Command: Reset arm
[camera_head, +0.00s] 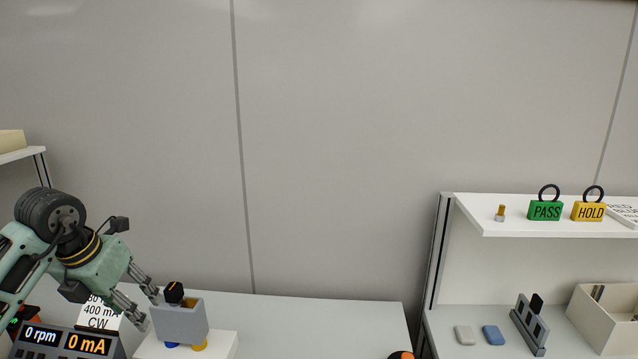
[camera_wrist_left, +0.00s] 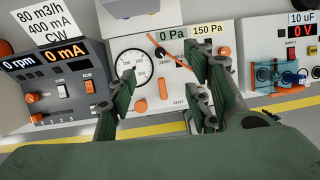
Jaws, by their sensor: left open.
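My left gripper (camera_head: 147,304) comes in from the left in the head view. Its fingers are apart and nothing shows between them. It is close beside a grey box (camera_head: 181,323) with a black knob on top, on a white block; I cannot tell whether they touch. In the left wrist view the open fingers (camera_wrist_left: 163,98) are in front of a white panel (camera_wrist_left: 150,42) with a round gauge, an orange knob and a "0 Pa" display. My right gripper is not in view.
A meter (camera_head: 68,343) reading "0 rpm" and "0 mA" is below my left arm. A bench top (camera_head: 310,318) extends right of the grey box. At right, a shelf (camera_head: 480,222) carries PASS (camera_head: 545,211) and HOLD (camera_head: 588,212) padlocks; a cream bin (camera_head: 600,318) is below.

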